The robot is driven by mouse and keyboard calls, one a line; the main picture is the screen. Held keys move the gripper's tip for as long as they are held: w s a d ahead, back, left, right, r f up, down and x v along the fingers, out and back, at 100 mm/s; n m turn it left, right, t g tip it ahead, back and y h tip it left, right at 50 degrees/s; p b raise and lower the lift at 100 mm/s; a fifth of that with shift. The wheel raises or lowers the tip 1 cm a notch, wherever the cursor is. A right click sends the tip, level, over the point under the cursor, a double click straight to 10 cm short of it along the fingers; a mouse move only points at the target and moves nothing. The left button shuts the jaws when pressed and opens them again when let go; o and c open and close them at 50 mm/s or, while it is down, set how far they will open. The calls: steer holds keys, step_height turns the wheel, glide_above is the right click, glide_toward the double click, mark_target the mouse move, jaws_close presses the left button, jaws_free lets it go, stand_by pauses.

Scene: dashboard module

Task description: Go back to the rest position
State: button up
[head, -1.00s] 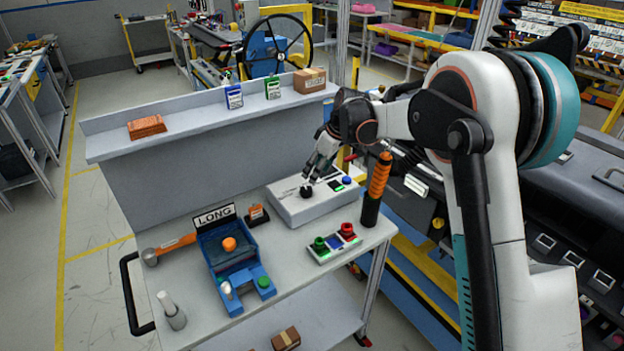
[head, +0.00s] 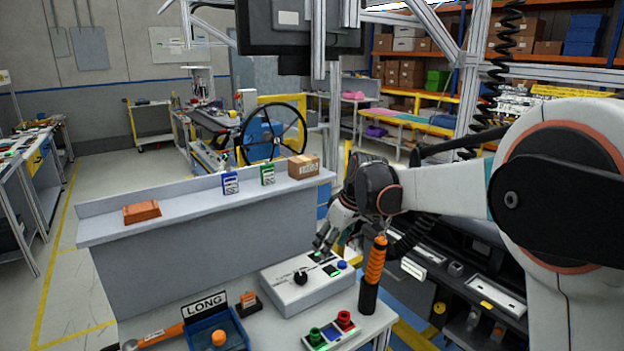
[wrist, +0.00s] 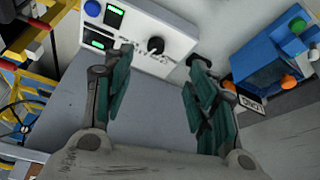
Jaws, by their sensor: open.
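My gripper (head: 327,237) is open and empty. In the head view it hangs above the back right of the white control box (head: 305,283), apart from it as far as I can tell. The box has a black knob (head: 300,277), a blue button (head: 342,265) and green-lit displays. In the wrist view my open fingers (wrist: 160,95) frame a bare grey surface, and the control box (wrist: 150,40) lies beyond them. The knob also shows there (wrist: 155,45), with nothing gripping it.
An orange-and-black handled tool (head: 373,275) stands upright right of the box. A blue fixture (head: 232,332) by a LONG sign and a red and green button panel (head: 330,334) are in front. A shelf (head: 180,212) behind holds a carton (head: 304,166) and tags.

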steer(key=s+d+r+m+t+h, duration=0.1)
steer(key=s+d+r+m, duration=0.3)
steer(key=s, duration=0.6)
steer(key=s+d+r+m+t+h, duration=0.15)
steer(key=s+d, duration=0.35)
steer(key=s, duration=0.5)
steer(key=s+d+f+m+b, duration=0.1)
steer(key=s+d+f+m, duration=0.1)
steer(key=s, duration=0.6)
steer(key=s+d+f+m+t, duration=0.1)
steer(key=s+d+f+m, duration=0.1)
steer(key=s, duration=0.6)
steer(key=shift+d+f+h+b, duration=0.35)
steer(key=shift+d+f+h, duration=0.1)
steer(key=shift+d+f, duration=0.4)
steer(key=shift+d+r+t, duration=0.1)
steer(key=shift+t, duration=0.15)
